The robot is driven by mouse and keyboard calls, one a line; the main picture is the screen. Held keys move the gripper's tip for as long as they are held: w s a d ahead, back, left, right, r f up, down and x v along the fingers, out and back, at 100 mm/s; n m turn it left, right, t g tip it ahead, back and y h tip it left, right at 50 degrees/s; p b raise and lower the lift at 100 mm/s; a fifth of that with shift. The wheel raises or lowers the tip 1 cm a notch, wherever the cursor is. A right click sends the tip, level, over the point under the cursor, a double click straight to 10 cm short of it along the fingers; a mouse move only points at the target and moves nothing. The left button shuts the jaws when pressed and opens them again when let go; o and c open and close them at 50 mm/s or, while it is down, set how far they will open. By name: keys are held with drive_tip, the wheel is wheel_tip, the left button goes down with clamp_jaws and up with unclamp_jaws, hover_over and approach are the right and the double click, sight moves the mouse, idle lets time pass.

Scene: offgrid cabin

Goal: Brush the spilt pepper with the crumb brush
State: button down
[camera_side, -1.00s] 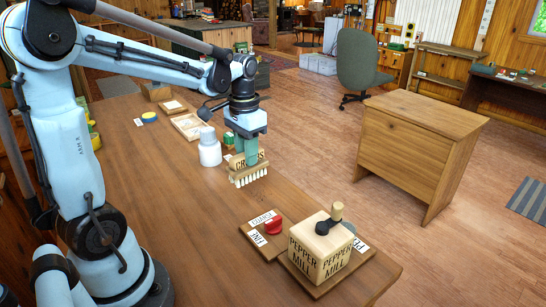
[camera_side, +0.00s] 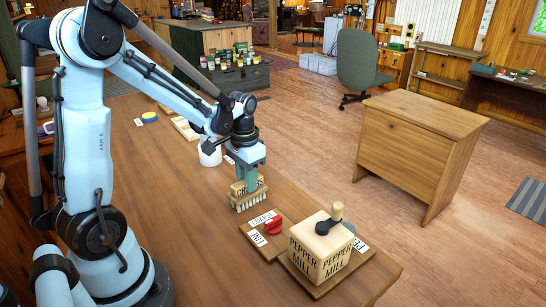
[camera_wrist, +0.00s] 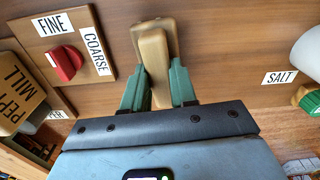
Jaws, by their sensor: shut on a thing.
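My gripper (camera_side: 247,176) is shut on the crumb brush (camera_side: 240,190), a wooden block with pale bristles pointing down and partly covered lettering. In the wrist view the green fingers of my gripper (camera_wrist: 158,90) sit on both sides of the tan brush handle (camera_wrist: 153,45). The brush is upright, over or on the table just behind the dial board; I cannot tell if the bristles touch the wood. The wooden pepper mill (camera_side: 321,250) stands on its board at the right front, with a dark crank on top. I cannot make out any spilt pepper.
A red dial (camera_side: 273,227) with FINE and COARSE labels sits on a small board close to the brush. A white container (camera_side: 209,154) stands behind my gripper, and a SALT label (camera_wrist: 280,77) lies on the table. The table's left middle (camera_side: 190,230) is clear.

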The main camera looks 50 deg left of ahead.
sight(260, 175)
drive_tip(key=shift+w+r, duration=0.15)
drive_tip(key=shift+w, duration=0.4)
drive_tip(key=shift+w+f, duration=0.15)
drive_tip(key=shift+w, duration=0.6)
drive_tip(key=shift+w+f, duration=0.1)
drive_tip(key=shift+w, duration=2.4)
drive_tip(key=shift+s+a, duration=0.1)
drive_tip(key=shift+s, duration=3.75)
drive_tip(key=shift+w+a, duration=0.1)
drive_tip(key=shift+w, duration=3.75)
drive_tip(key=shift+s, duration=3.75)
drive_tip(key=shift+r, duration=4.05)
